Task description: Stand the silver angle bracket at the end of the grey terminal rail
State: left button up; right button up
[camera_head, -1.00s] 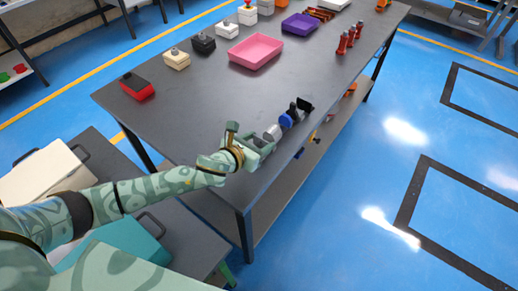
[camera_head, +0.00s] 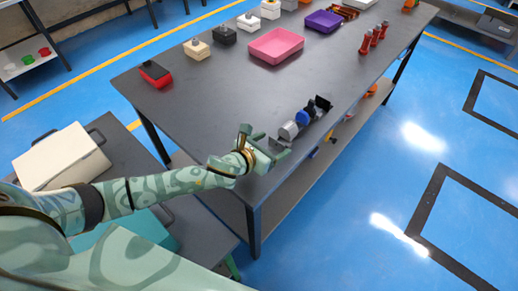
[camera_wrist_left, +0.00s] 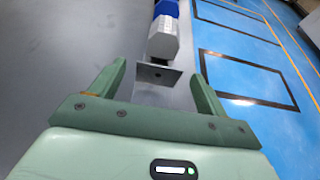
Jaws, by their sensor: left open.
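The silver angle bracket (camera_wrist_left: 157,75) shows in the left wrist view as a thin plate with a small hole, with a paler face below it. It is at the near end of the row, close to a light grey block (camera_wrist_left: 162,40); whether they touch is unclear. In the head view the row shows the grey block (camera_head: 289,130) and a blue block (camera_head: 302,117). The rail under them is hard to make out. My left gripper (camera_head: 262,143) is open, its fingers (camera_wrist_left: 157,80) on both sides of the bracket with gaps. My right gripper is out of view.
The row lies along the dark table's (camera_head: 215,90) right edge, with a black piece (camera_head: 322,104) at its far end. A pink tray (camera_head: 276,46), a red box (camera_head: 155,74) and red cylinders (camera_head: 372,38) stand farther off. The table's middle is clear.

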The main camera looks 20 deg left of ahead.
pick_arm(q)
jog(key=p+v, duration=0.2)
jog(key=v, duration=0.8)
jog(key=shift+s+r, duration=0.1)
jog(key=shift+s, duration=0.1)
jog(key=shift+a, duration=0.1)
